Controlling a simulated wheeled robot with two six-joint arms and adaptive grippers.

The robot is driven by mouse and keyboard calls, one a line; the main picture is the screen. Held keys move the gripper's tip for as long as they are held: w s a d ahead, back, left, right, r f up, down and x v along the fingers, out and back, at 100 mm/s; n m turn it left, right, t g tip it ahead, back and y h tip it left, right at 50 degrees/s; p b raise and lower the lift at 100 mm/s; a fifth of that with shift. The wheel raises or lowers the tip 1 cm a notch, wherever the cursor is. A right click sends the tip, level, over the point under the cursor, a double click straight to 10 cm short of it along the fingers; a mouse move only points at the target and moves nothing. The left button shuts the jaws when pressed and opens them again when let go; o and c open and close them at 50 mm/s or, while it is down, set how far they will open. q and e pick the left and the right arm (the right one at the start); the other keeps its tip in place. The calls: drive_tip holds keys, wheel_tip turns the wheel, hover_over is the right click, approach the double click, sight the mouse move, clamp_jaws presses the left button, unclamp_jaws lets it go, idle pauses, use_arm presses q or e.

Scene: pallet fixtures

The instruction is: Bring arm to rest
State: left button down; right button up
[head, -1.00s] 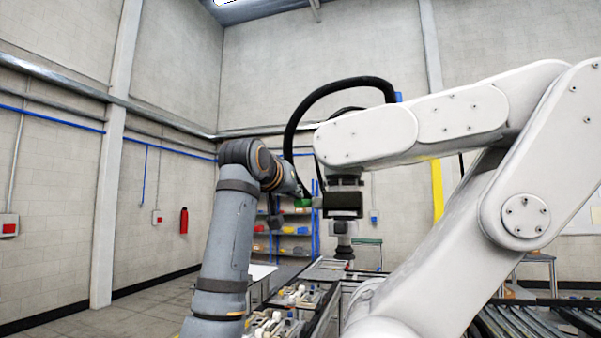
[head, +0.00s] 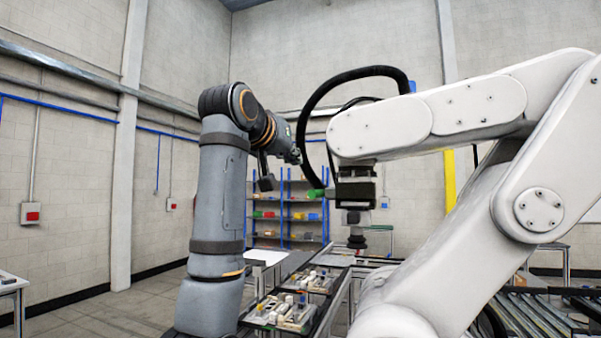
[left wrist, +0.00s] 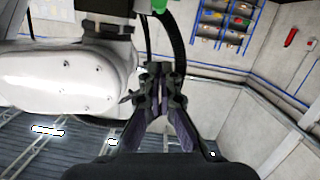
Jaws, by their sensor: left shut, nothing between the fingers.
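My left arm comes up from the lower left in the head view, bent at a grey elbow, with its left gripper (head: 294,156) at the end, pointing right, close to the white robot arm's hose. In the left wrist view the left gripper (left wrist: 160,80) has its dark fingers together with nothing between them. The white robot arm (head: 430,120) fills the right side of the head view and also the left part of the left wrist view (left wrist: 70,80). My right gripper is in neither view.
Pallet fixtures (head: 285,312) with small parts stand on a line below the arms. A shelf (head: 290,215) with coloured bins stands against the back wall. A roller conveyor (head: 535,312) runs at the lower right. Open floor lies at the left.

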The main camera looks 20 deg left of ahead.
use_arm(q)
drive_tip(key=shift+v, duration=1.1)
drive_tip(key=shift+r, duration=0.1)
